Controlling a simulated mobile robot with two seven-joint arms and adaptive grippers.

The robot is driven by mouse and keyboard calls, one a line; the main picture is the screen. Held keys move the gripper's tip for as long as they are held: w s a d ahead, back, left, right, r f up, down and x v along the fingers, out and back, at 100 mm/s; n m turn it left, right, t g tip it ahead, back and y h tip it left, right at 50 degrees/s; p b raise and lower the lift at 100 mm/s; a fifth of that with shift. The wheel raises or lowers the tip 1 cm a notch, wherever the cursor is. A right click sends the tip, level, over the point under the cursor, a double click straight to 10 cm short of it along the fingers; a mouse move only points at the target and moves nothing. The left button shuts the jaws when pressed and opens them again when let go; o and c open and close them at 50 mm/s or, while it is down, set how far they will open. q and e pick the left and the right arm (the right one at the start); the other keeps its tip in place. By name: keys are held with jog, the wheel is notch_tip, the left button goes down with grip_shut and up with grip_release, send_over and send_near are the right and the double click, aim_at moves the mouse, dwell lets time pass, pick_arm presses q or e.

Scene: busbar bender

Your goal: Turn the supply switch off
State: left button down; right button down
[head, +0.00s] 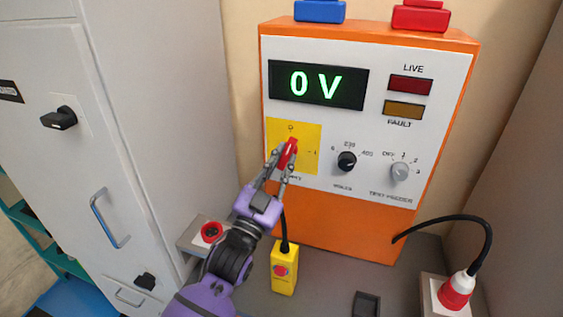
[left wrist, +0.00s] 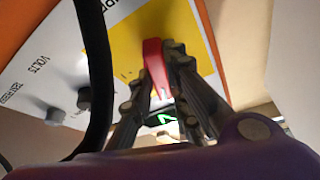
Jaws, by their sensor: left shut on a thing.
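The supply switch is a red handle (head: 288,153) on a yellow plate (head: 308,158) at the left of the orange and white panel. The handle points up, leaning slightly right, toward the "O" mark; a second mark sits to its right. My left gripper (head: 281,163) is shut on the red handle, one finger on each side. In the left wrist view the red handle (left wrist: 156,68) sits between the two fingers. The display (head: 318,85) reads 0 V in green. The label under the switch is partly hidden by the gripper. My right gripper is not in view.
The LIVE lamp (head: 410,85) and FAULT lamp (head: 404,109) look dark. A volts knob (head: 347,161) and a feeder knob (head: 400,171) are right of the switch. A yellow button box (head: 284,270) stands below. A grey cabinet (head: 150,150) is at left.

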pick_arm(q)
jog(key=shift+d+n+t+y, duration=0.1)
jog(key=shift+n+t+y, duration=0.4)
jog(key=shift+n, duration=0.8)
jog(key=shift+d+n+t+y, duration=0.1)
jog(key=shift+n+t+y, duration=0.1)
jog(key=shift+n+y, duration=0.8)
jog(key=shift+n, duration=0.6)
jog(key=c, duration=1.7)
grip_release()
jog(key=shift+s, duration=0.1)
